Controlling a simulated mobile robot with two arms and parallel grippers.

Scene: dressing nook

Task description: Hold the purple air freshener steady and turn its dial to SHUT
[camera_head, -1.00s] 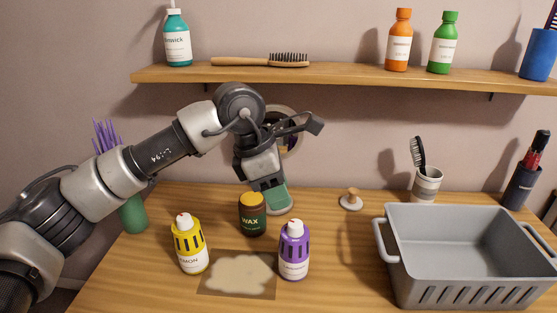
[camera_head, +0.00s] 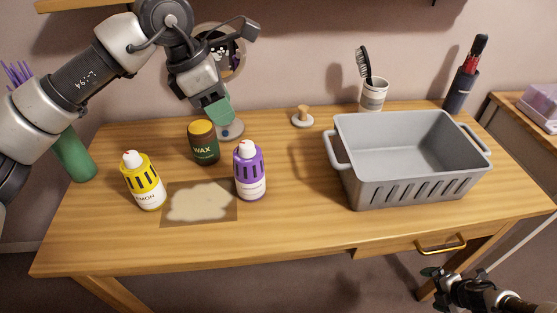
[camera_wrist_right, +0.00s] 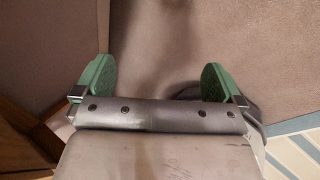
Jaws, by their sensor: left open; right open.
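The purple air freshener (camera_head: 250,172) stands upright on the table, with a white cap and a small red mark on top. A yellow air freshener (camera_head: 143,182) labelled "MON" in part stands to its left. My left gripper (camera_head: 222,122) hangs behind the purple one and above the back of the table; it is open, and I see nothing held in it. My right gripper (camera_head: 437,274) is low at the bottom right, in front of the table and far from the air freshener. In the right wrist view its green fingers (camera_wrist_right: 158,82) are wide apart with nothing between them.
A dark wax jar (camera_head: 204,147) stands behind and left of the purple air freshener. A pale stained mat (camera_head: 170,217) lies between the two fresheners. A grey crate (camera_head: 410,190) fills the table's right side. A mirror (camera_head: 236,62) stands behind my left gripper. The front strip is clear.

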